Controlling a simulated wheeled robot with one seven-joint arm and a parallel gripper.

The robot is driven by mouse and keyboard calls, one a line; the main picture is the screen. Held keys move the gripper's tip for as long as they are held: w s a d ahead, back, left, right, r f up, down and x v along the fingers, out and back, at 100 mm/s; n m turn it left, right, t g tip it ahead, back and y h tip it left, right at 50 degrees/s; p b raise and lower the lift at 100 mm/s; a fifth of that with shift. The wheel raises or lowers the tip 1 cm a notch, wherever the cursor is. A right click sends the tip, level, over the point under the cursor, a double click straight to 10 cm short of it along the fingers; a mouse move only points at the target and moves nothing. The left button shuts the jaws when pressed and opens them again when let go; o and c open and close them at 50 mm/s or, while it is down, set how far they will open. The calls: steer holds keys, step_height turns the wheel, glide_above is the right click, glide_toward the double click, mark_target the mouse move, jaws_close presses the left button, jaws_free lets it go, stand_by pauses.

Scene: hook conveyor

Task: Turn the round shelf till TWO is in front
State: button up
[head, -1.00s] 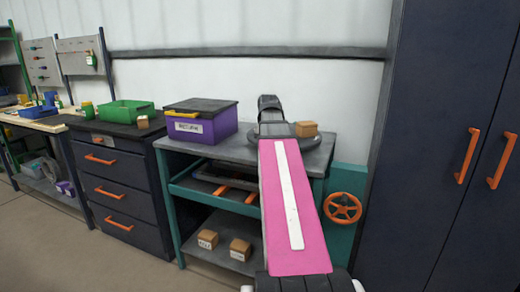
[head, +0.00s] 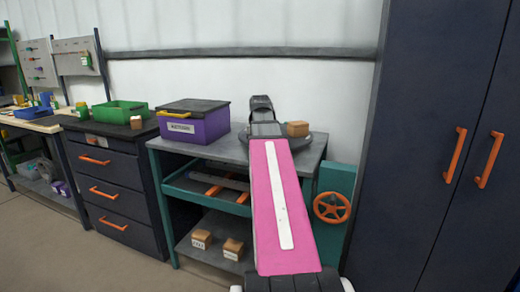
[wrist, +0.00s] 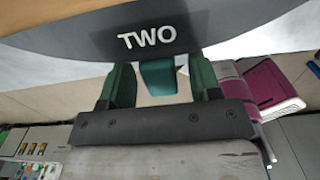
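The round shelf (head: 312,141) is a dark disc on the grey bench top, partly hidden behind my pink arm in the head view. In the wrist view its rim (wrist: 85,45) spans the top, with the white label TWO (wrist: 147,38) facing the camera. My gripper (wrist: 163,92) has its two green fingers apart, just below the label. A teal block (wrist: 158,76) shows between the fingers, with gaps at both sides; I cannot tell what it belongs to. In the head view the fingers are hidden behind the wrist.
A brown box (head: 297,129) sits on the shelf. A purple bin (head: 195,126) stands left on the bench (head: 225,150). An orange handwheel (head: 332,207) is at the bench's right. A tall dark cabinet (head: 420,150) bounds the right side.

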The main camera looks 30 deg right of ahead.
steer(key=shift+r, duration=0.1)
step_height(320, 180, up, 11)
steer(key=shift+f, duration=0.2)
stand_by(0.4)
stand_by(0.5)
